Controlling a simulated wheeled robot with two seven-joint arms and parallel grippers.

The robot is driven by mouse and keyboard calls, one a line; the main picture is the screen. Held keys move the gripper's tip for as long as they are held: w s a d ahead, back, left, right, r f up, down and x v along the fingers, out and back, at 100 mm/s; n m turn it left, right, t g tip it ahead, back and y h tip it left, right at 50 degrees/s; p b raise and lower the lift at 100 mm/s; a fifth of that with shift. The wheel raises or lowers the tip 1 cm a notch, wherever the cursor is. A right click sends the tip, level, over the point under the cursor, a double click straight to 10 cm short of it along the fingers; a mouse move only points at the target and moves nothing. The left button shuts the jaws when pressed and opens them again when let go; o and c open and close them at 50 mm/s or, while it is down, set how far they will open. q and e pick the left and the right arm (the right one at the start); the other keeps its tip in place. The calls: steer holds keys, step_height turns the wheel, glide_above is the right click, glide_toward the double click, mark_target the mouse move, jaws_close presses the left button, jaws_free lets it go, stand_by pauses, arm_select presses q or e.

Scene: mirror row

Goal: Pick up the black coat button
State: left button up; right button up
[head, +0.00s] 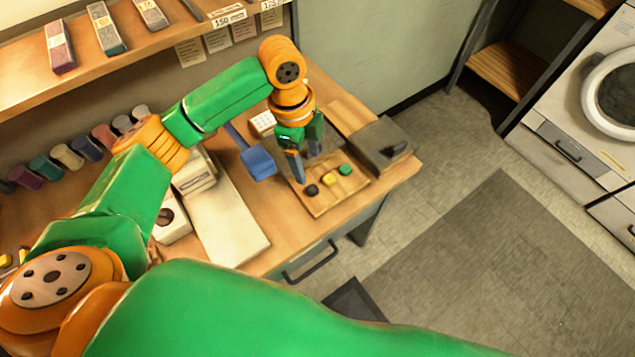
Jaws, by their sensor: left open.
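The black coat button (312,190) lies on a light wooden board (322,209) near the front edge of the bench. A yellow button (328,180) and a green button (345,170) lie in a row to its right. My left gripper (307,167) points down over the board, open, with nothing seen between its fingers. Its nearer finger is close to the black button, just up and left of it. I cannot tell how high the fingertips are. My right gripper is out of view.
A blue object (258,163) stands left of the gripper, and a grey box (382,144) right of the board. A sewing machine (193,177) with a pale flat base is further left. Thread spools (86,149) line the wall under a shelf (85,65).

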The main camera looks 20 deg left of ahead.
mark_target(312, 189)
arm_select(q)
step_height(312, 189, down, 2)
steer(key=shift+w+f+b, duration=0.15)
steer(key=shift+f+b, duration=0.1)
steer(key=shift+b, duration=0.3)
steer(key=shift+s+f+b, duration=0.15)
steer(key=shift+s+b, duration=0.05)
steer(key=shift+b, duration=0.15)
steer(key=shift+s, duration=0.25)
steer(key=shift+s+f, duration=0.1)
steer(key=shift+f, duration=0.2)
steer(key=f, duration=0.4)
steer(key=f+p, duration=0.1)
steer(key=f, duration=0.1)
steer(key=shift+w+d, duration=0.3)
steer(key=shift+d, duration=0.05)
jaws_close()
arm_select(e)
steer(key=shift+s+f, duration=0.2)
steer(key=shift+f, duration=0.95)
